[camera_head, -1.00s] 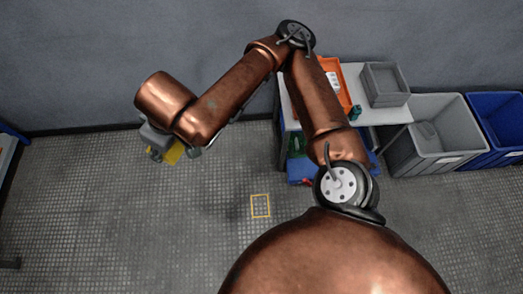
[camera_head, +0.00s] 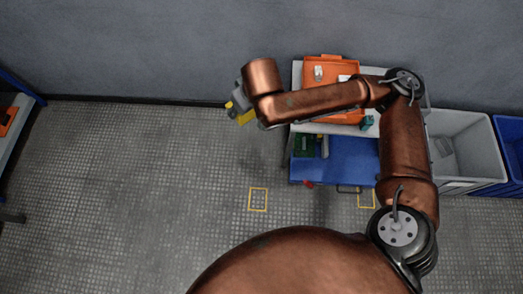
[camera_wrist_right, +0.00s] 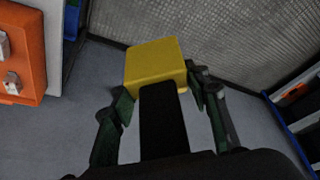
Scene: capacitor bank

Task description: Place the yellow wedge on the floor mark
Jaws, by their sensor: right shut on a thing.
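The yellow wedge (camera_head: 245,117) is held in my right gripper (camera_head: 238,106), above the floor to the left of the white table. In the right wrist view the wedge (camera_wrist_right: 157,60) sits between the two dark green fingers of the right gripper (camera_wrist_right: 160,92), which is shut on it. A yellow square outline, a floor mark (camera_head: 258,188), lies on the floor below and slightly right of the wedge in the picture, clear of it. My left gripper is not in view.
The white table (camera_head: 297,75) holds an orange tray (camera_head: 330,62), with a blue surface (camera_head: 345,158) below. A grey bin (camera_head: 470,150) and a blue bin (camera_head: 514,135) stand at right. A bench (camera_head: 12,130) is at the left edge. The floor between is clear.

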